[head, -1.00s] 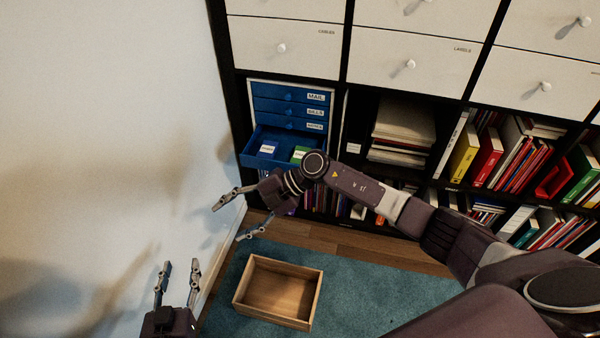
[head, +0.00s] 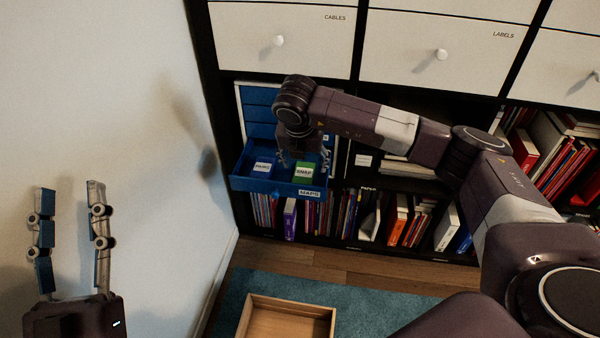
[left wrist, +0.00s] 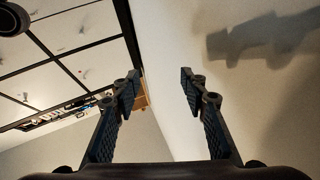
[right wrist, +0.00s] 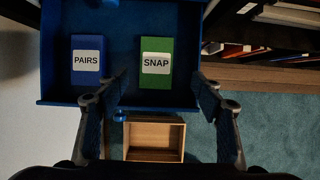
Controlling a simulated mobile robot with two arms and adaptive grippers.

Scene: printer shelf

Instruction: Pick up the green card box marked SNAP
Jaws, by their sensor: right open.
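The green card box marked SNAP (head: 304,172) lies in an open blue drawer (head: 275,187), to the right of a blue box marked PAIRS (head: 262,169). In the right wrist view the SNAP box (right wrist: 155,75) lies ahead of my right gripper (right wrist: 164,82), between the lines of its fingers. My right gripper (head: 301,160) points down over the drawer, open and empty; in the head view its fingers are small and partly dark. My left gripper (head: 70,190) is open and empty by the white wall; it also shows in the left wrist view (left wrist: 160,80).
The drawer unit stands in a dark shelf, with white drawers (head: 285,35) above and books (head: 320,215) below. An open wooden box (head: 290,303) sits on the blue rug (head: 360,290). The white wall (head: 150,130) is close on the left.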

